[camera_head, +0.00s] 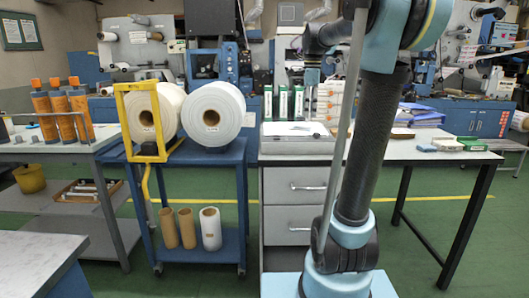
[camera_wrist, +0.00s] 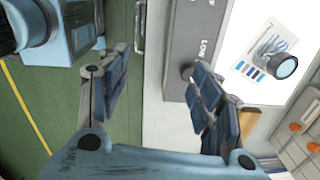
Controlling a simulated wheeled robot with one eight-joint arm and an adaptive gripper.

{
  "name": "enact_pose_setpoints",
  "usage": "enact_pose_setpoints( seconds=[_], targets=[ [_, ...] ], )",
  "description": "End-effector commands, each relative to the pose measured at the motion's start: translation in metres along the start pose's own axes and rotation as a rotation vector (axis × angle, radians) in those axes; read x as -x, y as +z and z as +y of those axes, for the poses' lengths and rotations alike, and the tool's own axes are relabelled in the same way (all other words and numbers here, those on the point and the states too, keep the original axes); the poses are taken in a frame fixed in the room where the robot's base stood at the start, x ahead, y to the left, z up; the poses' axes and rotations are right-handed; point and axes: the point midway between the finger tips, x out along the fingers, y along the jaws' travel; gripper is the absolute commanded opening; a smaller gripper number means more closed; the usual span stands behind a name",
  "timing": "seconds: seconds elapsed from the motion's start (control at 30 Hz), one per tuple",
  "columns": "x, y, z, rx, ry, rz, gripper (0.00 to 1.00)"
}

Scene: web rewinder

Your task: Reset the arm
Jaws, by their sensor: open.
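My gripper (camera_wrist: 162,95) shows in the wrist view with its two padded fingers spread wide apart. Nothing is between the fingers, only pale cabinet and floor beyond them. In the head view my arm rises in front of the right part of the workbench (camera_head: 450,153) and bends at the top of the picture. The far end of the arm there is hard to make out against the machines behind it.
A blue cart (camera_head: 200,152) carries two white rolls (camera_head: 213,114) by a yellow frame (camera_head: 124,118); cardboard cores (camera_head: 187,228) stand on its lower shelf. Orange bottles (camera_head: 61,115) stand on the left table. A printed sheet (camera_wrist: 262,50) and a round lens-like item (camera_wrist: 285,66) lie on a white surface.

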Motion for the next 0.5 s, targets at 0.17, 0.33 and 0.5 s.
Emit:
enact_pose_setpoints(
  seconds=[0.17,0.33,0.5],
  targets=[
    [-0.024,-0.010,0.042,0.204,-0.022,0.000,0.59],
    [-0.057,-0.020,0.089,0.459,-0.050,0.007,0.59],
    [-0.094,-0.030,0.135,0.716,-0.076,0.021,0.59]
  ],
)
